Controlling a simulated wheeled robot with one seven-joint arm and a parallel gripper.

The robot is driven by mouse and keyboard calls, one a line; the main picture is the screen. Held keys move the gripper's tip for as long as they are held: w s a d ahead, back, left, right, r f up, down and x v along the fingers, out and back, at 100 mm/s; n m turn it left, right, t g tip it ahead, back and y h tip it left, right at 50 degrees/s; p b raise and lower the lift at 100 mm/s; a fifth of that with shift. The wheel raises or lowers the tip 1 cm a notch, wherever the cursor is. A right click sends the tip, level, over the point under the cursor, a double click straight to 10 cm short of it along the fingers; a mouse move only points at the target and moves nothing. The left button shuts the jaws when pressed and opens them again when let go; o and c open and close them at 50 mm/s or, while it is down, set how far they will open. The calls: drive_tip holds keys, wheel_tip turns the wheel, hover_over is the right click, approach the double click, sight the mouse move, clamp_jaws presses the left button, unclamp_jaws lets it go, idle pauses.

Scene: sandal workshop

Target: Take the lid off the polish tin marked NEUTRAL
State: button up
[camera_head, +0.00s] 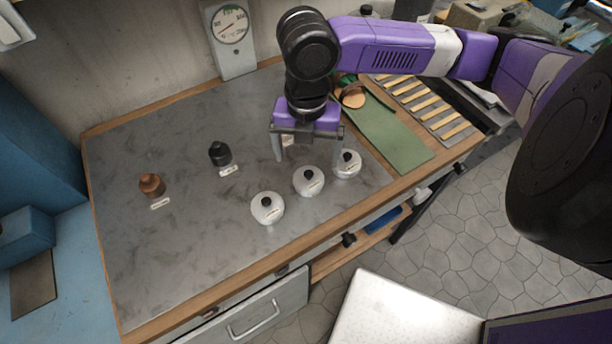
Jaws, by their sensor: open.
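Three round pale tins with black knobs on their lids stand in a slanting row on the grey bench top: a left tin (267,208), a middle tin (308,181) and a right tin (346,164). Each has a small label, too small to read, so I cannot tell which is NEUTRAL. All three lids appear to be on. My gripper (308,155) points down, open and empty, just behind the middle and right tins. Its right finger is close to the right tin; I cannot tell whether they touch. A small pale thing shows partly between the fingers.
A brown pot (152,185) and a black pot (220,153) stand to the left, each with a label in front. A green mat (400,140) and a slatted rack (425,105) lie right. A dial gauge (230,30) stands behind. The bench's front left is clear.

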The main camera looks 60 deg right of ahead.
sight(309, 171)
drive_tip(key=shift+s+d+f+p, duration=0.15)
drive_tip(key=shift+f+p, duration=0.2)
drive_tip(key=shift+f, duration=1.35)
drive_tip(key=shift+s+a+f+p, duration=0.1)
drive_tip(key=shift+f+p, duration=0.2)
drive_tip(key=shift+f, duration=1.4)
drive_tip(key=shift+c, duration=0.2)
drive_tip(key=c, duration=1.4)
drive_tip(key=shift+o, duration=0.2)
drive_tip(key=shift+r, duration=0.1)
